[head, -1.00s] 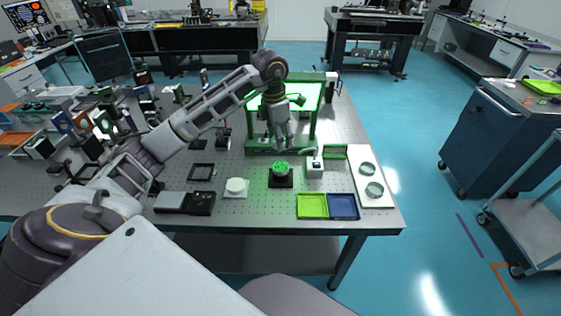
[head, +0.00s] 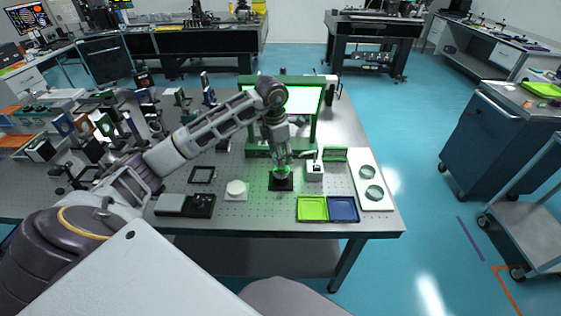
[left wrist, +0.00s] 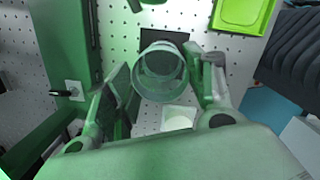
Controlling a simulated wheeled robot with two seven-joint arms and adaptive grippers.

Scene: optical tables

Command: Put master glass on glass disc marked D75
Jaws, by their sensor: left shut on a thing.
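My left gripper (head: 281,166) is low over the black square stand (head: 281,185) near the middle of the table. In the left wrist view its two fingers (left wrist: 160,85) are shut on a clear, greenish round glass (left wrist: 160,72), which I take as the master glass. The black stand (left wrist: 165,38) shows behind its upper edge; I cannot tell whether the glass still touches it. Two round glass discs, a far one (head: 368,171) and a near one (head: 374,192), lie on a white board (head: 367,155) at right. No D75 marking is readable. My right gripper is not in view.
A green frame with a bright screen (head: 303,100) stands behind the gripper. A white round piece (head: 236,188) on a white plate is to the left.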

